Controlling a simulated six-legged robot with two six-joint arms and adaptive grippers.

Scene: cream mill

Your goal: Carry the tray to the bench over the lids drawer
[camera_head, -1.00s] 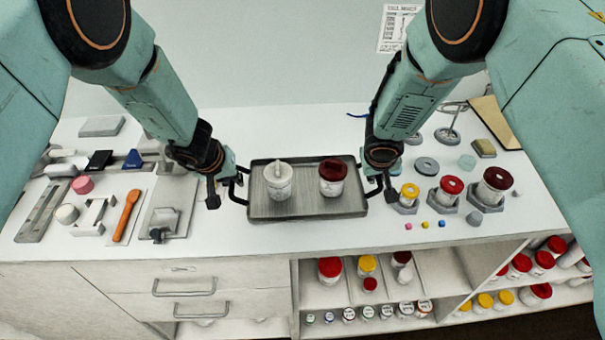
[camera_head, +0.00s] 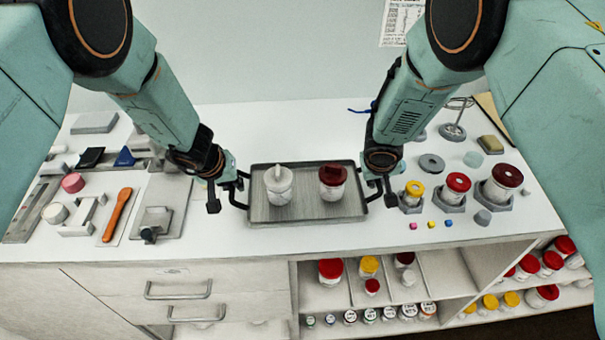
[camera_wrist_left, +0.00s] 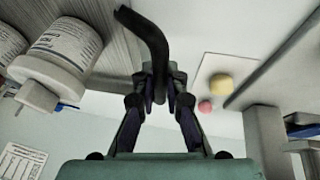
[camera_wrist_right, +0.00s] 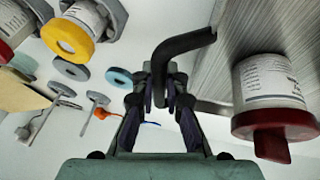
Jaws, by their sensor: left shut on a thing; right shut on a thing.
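The grey rectangular tray (camera_head: 310,212) is above the middle of the white bench (camera_head: 270,122); I cannot tell whether it touches the top. It carries a white-lidded jar (camera_head: 279,186) and a dark-red-lidded jar (camera_head: 332,184), both upright. My left gripper (camera_head: 234,187) is shut on the tray's left handle, which shows in the left wrist view (camera_wrist_left: 150,40). My right gripper (camera_head: 378,186) is shut on the right handle, seen in the right wrist view (camera_wrist_right: 180,45). Two drawers with bar handles, upper (camera_head: 178,291) and lower (camera_head: 197,314), lie below the bench, left of centre; no lids label is readable.
Left of the tray lie an orange spoon (camera_head: 117,215), a grey plate (camera_head: 165,205) and several small items. To the right stand jars in holders, one red-lidded (camera_head: 457,186), and small coloured cubes (camera_head: 431,224). Open shelves (camera_head: 330,294) with jars are below.

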